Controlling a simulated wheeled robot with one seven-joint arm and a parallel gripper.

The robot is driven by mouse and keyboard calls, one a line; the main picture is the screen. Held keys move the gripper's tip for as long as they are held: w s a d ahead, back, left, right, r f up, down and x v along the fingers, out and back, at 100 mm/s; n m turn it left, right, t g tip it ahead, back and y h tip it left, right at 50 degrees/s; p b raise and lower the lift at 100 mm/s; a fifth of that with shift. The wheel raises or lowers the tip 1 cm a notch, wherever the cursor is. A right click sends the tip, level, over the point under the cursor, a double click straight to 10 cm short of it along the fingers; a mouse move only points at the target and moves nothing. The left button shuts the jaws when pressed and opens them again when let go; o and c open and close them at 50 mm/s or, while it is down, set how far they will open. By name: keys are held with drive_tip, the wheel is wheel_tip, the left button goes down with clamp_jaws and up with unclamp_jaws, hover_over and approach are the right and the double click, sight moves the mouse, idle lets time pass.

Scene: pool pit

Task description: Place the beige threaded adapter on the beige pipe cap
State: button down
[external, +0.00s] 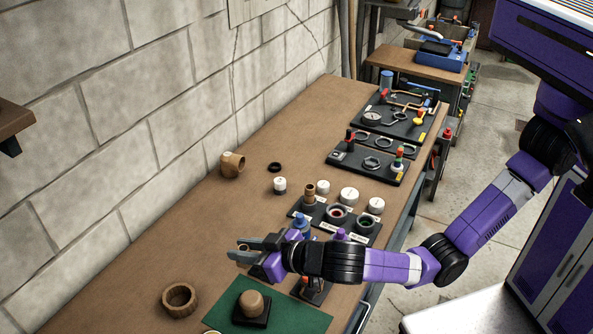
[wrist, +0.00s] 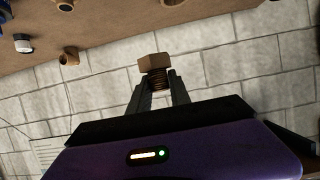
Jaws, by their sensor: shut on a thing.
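My gripper (external: 243,250) is shut on the beige threaded adapter (wrist: 155,68), which shows a blocky beige head and a darker ribbed thread between the fingertips in the wrist view. In the external view the adapter is mostly hidden by the fingers. My gripper is held above the workbench, pointing left toward the wall. A rounded beige piece (external: 251,302), which looks like the beige pipe cap, sits on a small black block on the green mat (external: 302,317). It is below and apart from my gripper in the picture.
A wooden-looking ring (external: 180,297) lies left of the mat. A beige elbow (external: 232,164), a black ring (external: 274,167) and a white-topped fitting (external: 280,185) stand farther back. Black trays (external: 368,164) with fittings and tools line the right side. The bench's left-middle is clear.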

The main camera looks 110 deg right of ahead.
sight(250, 297)
wheel_tip(250, 297, down, 14)
drive_tip(key=shift+r+p, duration=0.15)
drive_tip(key=shift+p, duration=0.45)
drive_tip(key=shift+f+b, duration=0.25)
drive_tip(key=shift+b, duration=0.05)
drive_tip(key=c, duration=1.2)
unclamp_jaws()
drive_tip(key=shift+r, duration=0.1)
drive_tip(key=shift+r, duration=0.15)
drive_tip(key=v, duration=1.2)
drive_tip(key=shift+b, duration=0.3)
